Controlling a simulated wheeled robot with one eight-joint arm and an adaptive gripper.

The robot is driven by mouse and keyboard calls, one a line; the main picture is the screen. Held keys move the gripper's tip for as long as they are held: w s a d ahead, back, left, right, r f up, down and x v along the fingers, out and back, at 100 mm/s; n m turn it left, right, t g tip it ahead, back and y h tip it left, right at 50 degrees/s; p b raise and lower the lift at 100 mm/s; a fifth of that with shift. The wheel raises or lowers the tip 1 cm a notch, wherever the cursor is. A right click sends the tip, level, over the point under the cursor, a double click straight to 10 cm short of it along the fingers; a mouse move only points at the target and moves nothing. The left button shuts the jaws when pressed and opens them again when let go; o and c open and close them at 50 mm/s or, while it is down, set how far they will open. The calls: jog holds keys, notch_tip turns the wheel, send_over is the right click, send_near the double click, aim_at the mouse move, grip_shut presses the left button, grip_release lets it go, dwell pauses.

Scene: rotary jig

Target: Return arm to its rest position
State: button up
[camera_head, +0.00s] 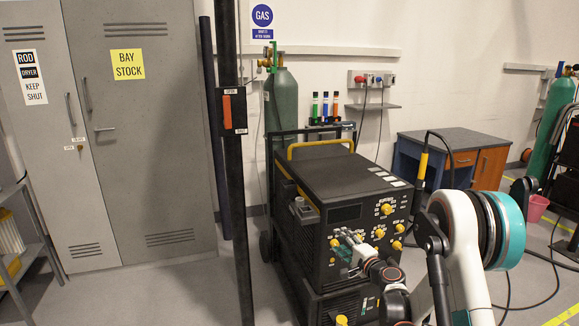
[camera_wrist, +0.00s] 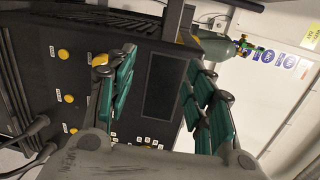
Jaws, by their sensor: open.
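My gripper (camera_head: 352,250) is in front of the black welding machine (camera_head: 323,172) in the head view, and my white and teal arm reaches in from the lower right. In the wrist view my gripper (camera_wrist: 165,88) is open, with its two teal-padded fingers spread apart and nothing between them. Behind the gap the machine's dark front panel (camera_wrist: 162,85) shows, with a black display and yellow knobs. I cannot tell how far the fingertips are from the panel.
A dark post with an orange-handled switch (camera_head: 228,108) stands left of the machine. Grey lockers (camera_head: 150,180) stand at left. A green gas cylinder (camera_head: 283,98) is behind the machine. A workbench (camera_head: 450,140) and a pink bucket (camera_head: 537,207) are at right. Cables hang near my arm.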

jog(key=s+a+r+n+g+h, duration=0.1)
jog(key=s+a+r+n+g, duration=0.2)
jog(key=s+r, duration=0.6)
jog(key=s+a+r+n+g, duration=0.2)
jog(key=s+r+n, duration=0.3)
jog(key=s+r, duration=0.35)
jog(key=s+d+f+n+g+h, duration=0.1)
jog(key=s+d+n+h, duration=0.1)
jog(key=s, duration=1.3)
jog(key=s+d+f+n+g+h, duration=0.1)
jog(key=s+d+n+g+h, duration=0.1)
jog(key=s, duration=1.4)
jog(key=shift+d+f+n+h, duration=0.3)
jog(key=shift+d+n+h, duration=0.5)
jog(key=shift+d+n, duration=0.25)
